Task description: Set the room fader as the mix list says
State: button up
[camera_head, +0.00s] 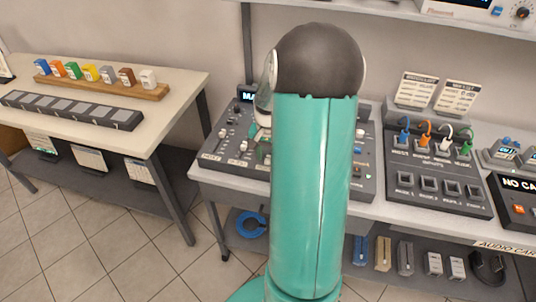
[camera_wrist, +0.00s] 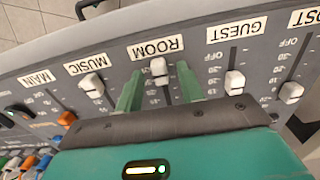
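My gripper (camera_wrist: 158,88) is open, with one green finger on each side of the ROOM slot and a gap between each finger and the cap. The scale marks beside this slot are partly hidden. In the head view my arm covers much of the mixer (camera_head: 215,150). The mix list appears to be a card (camera_head: 457,98) on a stand; its text is unreadable.
The MUSIC fader (camera_wrist: 92,83) and GUEST fader (camera_wrist: 234,82) flank ROOM closely. A patch box (camera_head: 437,178) with coloured plugs stands right of the mixer. A side table (camera_head: 180,85) at left holds coloured blocks on a wooden rack (camera_head: 140,90). A shelf overhangs the back right.

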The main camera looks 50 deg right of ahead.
jog(key=shift+c, duration=0.5)
grip_shut()
jog(key=w+d, duration=0.2)
jog(key=d, duration=0.3)
jog(key=shift+w+d, duration=0.15)
jog(key=shift+w, duration=0.25)
jog(key=shift+o, duration=0.5)
grip_release()
jog(key=shift+r, duration=0.1)
